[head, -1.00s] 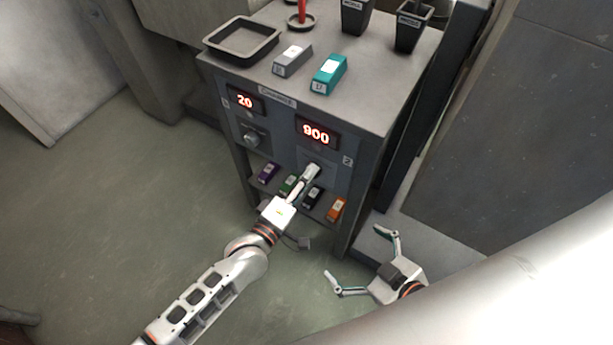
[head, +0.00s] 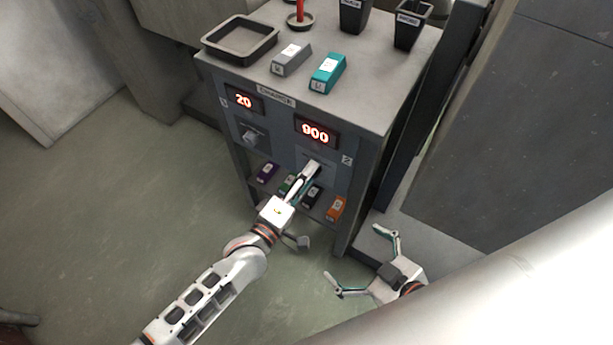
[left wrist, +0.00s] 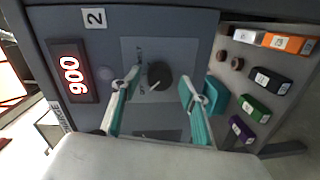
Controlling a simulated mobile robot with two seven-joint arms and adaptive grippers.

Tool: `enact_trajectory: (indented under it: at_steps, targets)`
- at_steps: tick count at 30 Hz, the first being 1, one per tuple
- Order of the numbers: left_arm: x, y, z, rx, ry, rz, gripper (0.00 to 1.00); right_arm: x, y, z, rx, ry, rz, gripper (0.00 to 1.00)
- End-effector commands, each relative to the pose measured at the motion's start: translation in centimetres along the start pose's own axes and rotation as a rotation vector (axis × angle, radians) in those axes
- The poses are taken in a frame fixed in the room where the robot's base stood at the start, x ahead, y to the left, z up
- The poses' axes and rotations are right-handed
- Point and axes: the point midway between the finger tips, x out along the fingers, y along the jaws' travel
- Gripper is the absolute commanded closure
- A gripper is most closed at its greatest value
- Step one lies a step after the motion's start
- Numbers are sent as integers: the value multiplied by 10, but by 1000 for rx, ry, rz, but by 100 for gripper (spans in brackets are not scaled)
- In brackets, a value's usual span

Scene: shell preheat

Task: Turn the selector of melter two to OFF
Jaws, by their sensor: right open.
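Melter two's selector is a dark round knob (left wrist: 159,76) on a grey plate in the left wrist view, with a light pointer mark at its lower edge. My left gripper (head: 309,175) is open, with one finger on each side of the knob in the wrist view and a visible gap to both. In the head view this gripper covers the knob. Melter two's display (head: 315,132) reads 900. My right gripper (head: 366,263) is open and empty, to the right of the cabinet's front.
Melter one's display (head: 243,101) reads 20, above its own knob (head: 249,137). Purple (head: 268,172), black (head: 312,196) and orange (head: 337,207) blocks sit on the shelf below. A tray (head: 212,52), grey block (head: 291,58) and teal block (head: 328,73) rest on top.

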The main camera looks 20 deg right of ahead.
Motion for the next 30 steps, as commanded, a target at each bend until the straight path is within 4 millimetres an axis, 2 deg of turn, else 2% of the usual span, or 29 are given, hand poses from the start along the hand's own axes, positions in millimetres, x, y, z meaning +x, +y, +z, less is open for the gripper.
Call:
enact_trajectory:
  at_steps: [4,8,21,25,30]
  targets:
    - [-2,0,0,0,0,0,56,0,0,2,-1,-2,-1,0]
    - [-14,-1,0,-1,1,-1,56,0,0,1,-1,-1,0,0]
    - [-98,-1,0,0,0,-2,56,0,0,0,0,0,1,0]
    - [-112,0,0,0,0,-1,56,0,0,0,0,1,1,0]
    - [-120,0,0,0,0,0,56,0,0,0,0,1,1,0]
